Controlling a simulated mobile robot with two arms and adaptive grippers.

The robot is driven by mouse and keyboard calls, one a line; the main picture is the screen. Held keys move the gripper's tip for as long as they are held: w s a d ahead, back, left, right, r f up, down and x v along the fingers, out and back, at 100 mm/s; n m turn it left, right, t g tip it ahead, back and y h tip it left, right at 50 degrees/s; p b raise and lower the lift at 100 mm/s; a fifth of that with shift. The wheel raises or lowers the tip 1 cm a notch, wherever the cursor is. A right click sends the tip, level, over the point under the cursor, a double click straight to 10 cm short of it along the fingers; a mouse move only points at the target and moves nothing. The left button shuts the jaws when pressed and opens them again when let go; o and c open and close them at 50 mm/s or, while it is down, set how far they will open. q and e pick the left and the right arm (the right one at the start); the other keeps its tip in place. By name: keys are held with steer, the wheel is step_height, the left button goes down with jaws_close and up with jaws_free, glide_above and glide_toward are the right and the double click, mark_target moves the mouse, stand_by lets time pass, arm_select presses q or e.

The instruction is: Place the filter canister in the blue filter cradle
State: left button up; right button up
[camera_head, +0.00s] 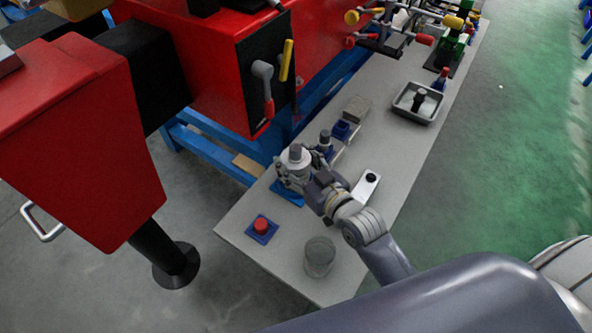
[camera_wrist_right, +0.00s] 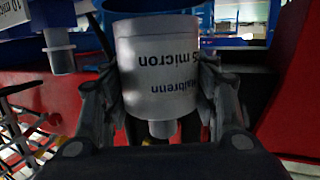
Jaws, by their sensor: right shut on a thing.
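The filter canister (camera_head: 295,155) is white with a grey top cap. My right gripper (camera_head: 297,174) is shut around it and holds it upright above the table's left part. In the right wrist view the canister (camera_wrist_right: 160,62) sits between both fingers, its printed label upside down. A flat blue piece (camera_head: 288,195), which looks like the blue filter cradle, shows partly just below the gripper. The gripper hides most of it, and I cannot tell whether the canister touches it. My left gripper is not in view.
A red button on a blue base (camera_head: 262,226) and a clear round container (camera_head: 319,255) stand near the front. A grey tray (camera_head: 417,103) stands farther back. A red machine (camera_head: 215,75) borders the table's left.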

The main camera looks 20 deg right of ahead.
mark_target(303, 178)
step_height(303, 178, down, 2)
steer(key=shift+f, duration=0.2)
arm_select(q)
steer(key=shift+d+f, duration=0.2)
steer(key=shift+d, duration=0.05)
arm_select(e)
steer(key=shift+f, duration=0.2)
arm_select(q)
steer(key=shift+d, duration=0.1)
arm_select(e)
steer(key=shift+f, duration=0.15)
steer(key=o, duration=1.4)
steer(key=shift+s+f, duration=0.1)
steer(key=shift+s, duration=0.1)
arm_select(q)
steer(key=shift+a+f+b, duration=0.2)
steer(key=shift+b, duration=0.1)
arm_select(e)
steer(key=v, duration=1.2)
steer(key=shift+r, duration=0.2)
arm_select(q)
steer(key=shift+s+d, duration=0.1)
